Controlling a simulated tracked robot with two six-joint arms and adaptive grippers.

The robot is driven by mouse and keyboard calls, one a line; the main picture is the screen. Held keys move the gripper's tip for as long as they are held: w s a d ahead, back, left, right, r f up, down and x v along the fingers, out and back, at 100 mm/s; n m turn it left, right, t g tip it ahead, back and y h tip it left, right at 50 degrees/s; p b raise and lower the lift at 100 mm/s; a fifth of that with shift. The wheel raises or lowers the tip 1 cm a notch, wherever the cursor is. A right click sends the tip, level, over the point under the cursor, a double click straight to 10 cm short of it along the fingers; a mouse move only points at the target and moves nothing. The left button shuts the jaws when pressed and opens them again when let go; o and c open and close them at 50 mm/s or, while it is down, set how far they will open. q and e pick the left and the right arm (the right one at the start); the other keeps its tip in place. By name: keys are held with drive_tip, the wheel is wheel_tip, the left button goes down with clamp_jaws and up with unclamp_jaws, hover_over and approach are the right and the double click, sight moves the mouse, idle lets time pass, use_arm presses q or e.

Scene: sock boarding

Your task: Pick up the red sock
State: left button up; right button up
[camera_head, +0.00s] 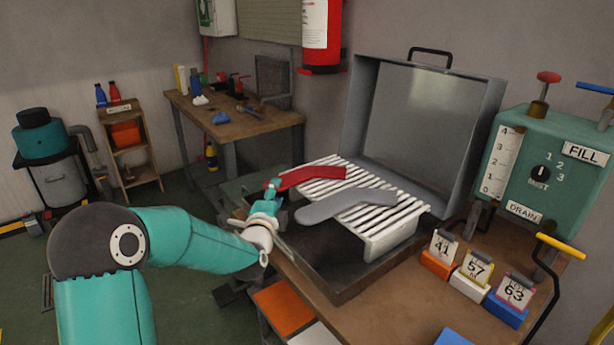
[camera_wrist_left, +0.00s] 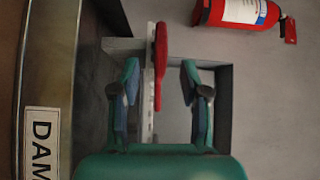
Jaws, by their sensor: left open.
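The red sock (camera_head: 312,176) is a flat, bent shape lying on the white slatted rack at its far left side. A grey sock (camera_head: 345,206) of like shape lies nearer on the same rack (camera_head: 390,243). My left gripper (camera_head: 271,188) is at the rack's left edge, close to the red sock's left end. In the left wrist view the red sock (camera_wrist_left: 160,65) shows edge-on between the two spread fingers of my left gripper (camera_wrist_left: 158,85), with a gap on each side. My right gripper is not in view.
The rack sits in a dark tray before an open grey lid (camera_head: 420,120). A green tank (camera_head: 545,165) stands at the right. Numbered cards (camera_head: 442,247) on coloured blocks stand on the bench front. A fire extinguisher (camera_head: 321,35) hangs on the wall behind.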

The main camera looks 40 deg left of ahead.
sight(305, 179)
use_arm(q)
drive_tip(key=shift+x, duration=2.55)
drive_tip(key=shift+f, duration=0.1)
clamp_jaws()
